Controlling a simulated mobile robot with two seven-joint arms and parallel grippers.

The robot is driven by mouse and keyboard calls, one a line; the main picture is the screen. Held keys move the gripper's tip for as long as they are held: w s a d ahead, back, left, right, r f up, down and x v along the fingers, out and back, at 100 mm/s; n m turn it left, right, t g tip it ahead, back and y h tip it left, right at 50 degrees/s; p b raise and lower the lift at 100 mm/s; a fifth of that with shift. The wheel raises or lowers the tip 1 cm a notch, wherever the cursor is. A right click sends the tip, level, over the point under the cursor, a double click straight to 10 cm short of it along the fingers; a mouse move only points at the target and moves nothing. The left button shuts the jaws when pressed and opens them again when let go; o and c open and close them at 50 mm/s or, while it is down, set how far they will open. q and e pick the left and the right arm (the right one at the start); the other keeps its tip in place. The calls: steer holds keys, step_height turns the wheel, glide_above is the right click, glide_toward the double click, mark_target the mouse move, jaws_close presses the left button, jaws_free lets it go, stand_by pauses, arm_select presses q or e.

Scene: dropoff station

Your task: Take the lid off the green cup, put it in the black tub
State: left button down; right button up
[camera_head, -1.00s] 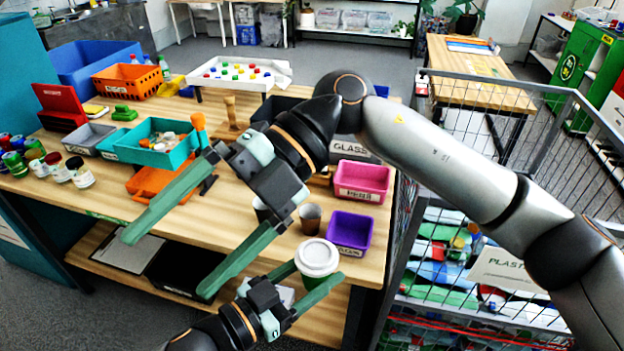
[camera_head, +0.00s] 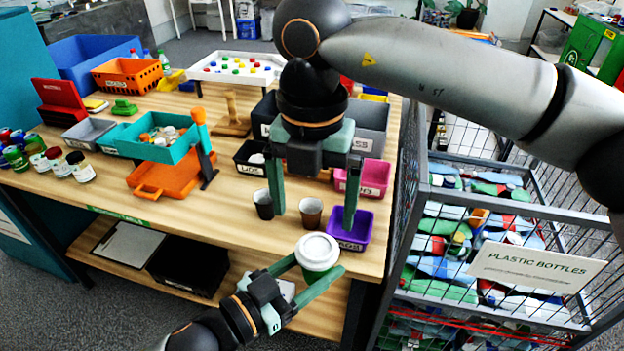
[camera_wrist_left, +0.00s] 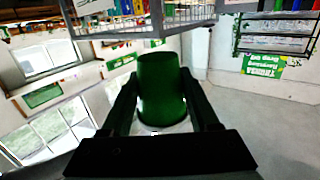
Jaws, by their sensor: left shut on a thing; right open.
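The green cup (camera_head: 316,274) is upright with a white lid (camera_head: 318,250) on top. My left gripper (camera_head: 320,268) is shut around the cup's side, in front of the table edge. The left wrist view shows the green cup (camera_wrist_left: 162,88) between the two fingers. My right gripper (camera_head: 314,220) is open and empty, fingers pointing down, up and behind the lid in the picture. A small black tub (camera_head: 248,168) with a white label stands on the table, left of the right gripper. A whitish thing shows inside it.
A dark cup (camera_head: 263,205) and a brown cup (camera_head: 311,212) stand near the right gripper's fingers. A purple tub (camera_head: 347,240) and a pink tub (camera_head: 373,180) are at the right. A wire cage of plastic bottles (camera_head: 420,240) stands beside the table.

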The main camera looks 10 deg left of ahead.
mark_target(312, 248)
step_height(312, 248, down, 8)
steer(key=shift+r, duration=0.25)
steer(key=shift+s+a+r, duration=0.1)
steer(key=shift+a, duration=0.05)
steer(key=c, duration=1.4)
steer(key=shift+r, duration=0.15)
steer(key=shift+r, duration=0.85)
steer(key=shift+d+r, duration=0.1)
steer(key=shift+d, duration=0.1)
